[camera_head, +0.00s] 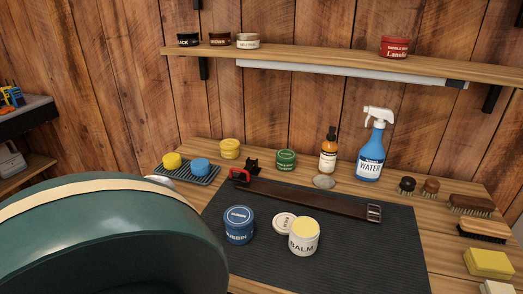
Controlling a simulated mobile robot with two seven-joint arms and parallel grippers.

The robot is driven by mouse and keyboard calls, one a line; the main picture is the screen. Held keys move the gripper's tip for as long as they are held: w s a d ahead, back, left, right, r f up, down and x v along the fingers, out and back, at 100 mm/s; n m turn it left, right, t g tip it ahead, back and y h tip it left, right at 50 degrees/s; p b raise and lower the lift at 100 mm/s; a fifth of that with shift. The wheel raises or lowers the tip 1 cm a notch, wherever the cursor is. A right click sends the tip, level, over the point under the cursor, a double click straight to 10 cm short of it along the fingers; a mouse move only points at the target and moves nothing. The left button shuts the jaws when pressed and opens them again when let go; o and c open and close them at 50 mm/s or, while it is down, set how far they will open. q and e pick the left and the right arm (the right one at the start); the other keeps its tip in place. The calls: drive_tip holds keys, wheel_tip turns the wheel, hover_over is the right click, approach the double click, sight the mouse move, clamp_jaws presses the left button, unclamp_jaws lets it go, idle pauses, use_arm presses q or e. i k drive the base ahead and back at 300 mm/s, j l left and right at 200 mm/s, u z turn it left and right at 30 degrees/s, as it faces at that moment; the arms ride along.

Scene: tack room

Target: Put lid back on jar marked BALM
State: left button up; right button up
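The jar marked BALM (304,242) stands upright and open on the dark ribbed mat (375,262), with pale yellow balm showing at its top. A cream lid with printing (283,222) lies on the mat just behind and left of it, its right edge partly hidden by the jar. I cannot tell whether they touch. A blue jar (239,229) with a blue lid on stands to the left of both. Neither gripper is in view.
A leather strap (310,199) with a buckle crosses the mat behind the jars. Behind it stand a green tin (286,160), an amber bottle (328,152) and a WATER spray bottle (371,150). Brushes (482,231) and a yellow sponge (488,263) line the right. The mat's front right is clear.

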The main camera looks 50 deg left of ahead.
sight(304, 233)
drive_tip(key=u, duration=1.3)
